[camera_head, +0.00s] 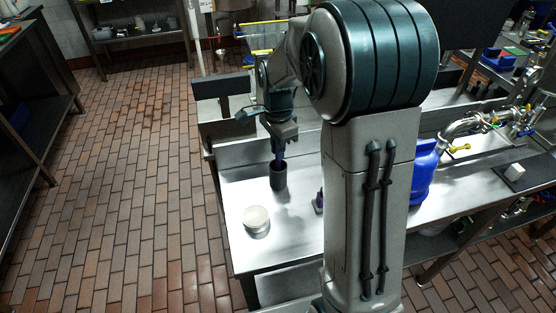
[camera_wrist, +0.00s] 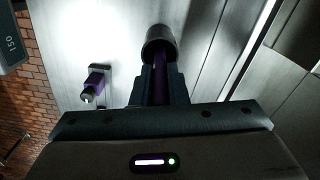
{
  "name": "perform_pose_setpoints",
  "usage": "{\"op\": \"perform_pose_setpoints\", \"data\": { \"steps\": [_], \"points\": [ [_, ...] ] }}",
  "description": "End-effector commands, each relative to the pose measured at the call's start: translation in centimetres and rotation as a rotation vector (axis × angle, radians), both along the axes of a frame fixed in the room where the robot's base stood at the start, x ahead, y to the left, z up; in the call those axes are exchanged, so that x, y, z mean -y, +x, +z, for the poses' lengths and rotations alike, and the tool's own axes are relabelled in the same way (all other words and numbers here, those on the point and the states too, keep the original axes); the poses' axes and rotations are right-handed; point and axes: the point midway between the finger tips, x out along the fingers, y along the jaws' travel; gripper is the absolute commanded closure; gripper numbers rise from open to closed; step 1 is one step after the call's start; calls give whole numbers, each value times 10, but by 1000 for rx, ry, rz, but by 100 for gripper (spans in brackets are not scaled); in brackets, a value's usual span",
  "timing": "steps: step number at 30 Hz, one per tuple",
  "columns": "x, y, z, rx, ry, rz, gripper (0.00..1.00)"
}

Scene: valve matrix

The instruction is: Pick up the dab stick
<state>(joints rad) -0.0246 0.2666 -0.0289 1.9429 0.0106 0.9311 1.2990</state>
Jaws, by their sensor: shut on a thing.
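The dab stick (camera_wrist: 158,80) is a thin purple stick. In the wrist view it stands between my fingers, with its far end in a dark cup (camera_wrist: 160,43). My gripper (camera_wrist: 159,85) is shut on the stick. In the head view my gripper (camera_head: 279,152) points down just above the dark cup (camera_head: 278,176), which stands on the steel bench (camera_head: 240,190). Only a short bit of the stick shows there, at the cup's mouth. Whether the stick's lower end touches the cup's bottom is hidden.
A round pale-topped container (camera_head: 256,219) stands in front of the cup. A small purple-and-black object (camera_wrist: 95,85) lies left of my fingers in the wrist view. A blue jug (camera_head: 426,170) and metal piping (camera_head: 470,125) are to the right. A raised back ledge edges the bench.

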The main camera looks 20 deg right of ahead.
Motion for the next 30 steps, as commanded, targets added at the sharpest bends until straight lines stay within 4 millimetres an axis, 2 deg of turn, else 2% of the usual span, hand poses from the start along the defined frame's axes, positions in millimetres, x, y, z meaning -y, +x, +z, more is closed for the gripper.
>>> {"op": "perform_pose_setpoints", "data": {
  "steps": [4, 7, 15, 19, 24, 30],
  "points": [
    [0, 0, 3, 2, 1, 0, 100],
    [0, 1, 14, 4, 0, 0, 100],
    [0, 1, 68, 3, -1, 0, 100],
    [0, 1, 88, 2, -1, 0, 100],
    [0, 0, 100, 0, -1, -1, 100],
    [0, 0, 100, -1, -1, -1, 100]
  ]
}}
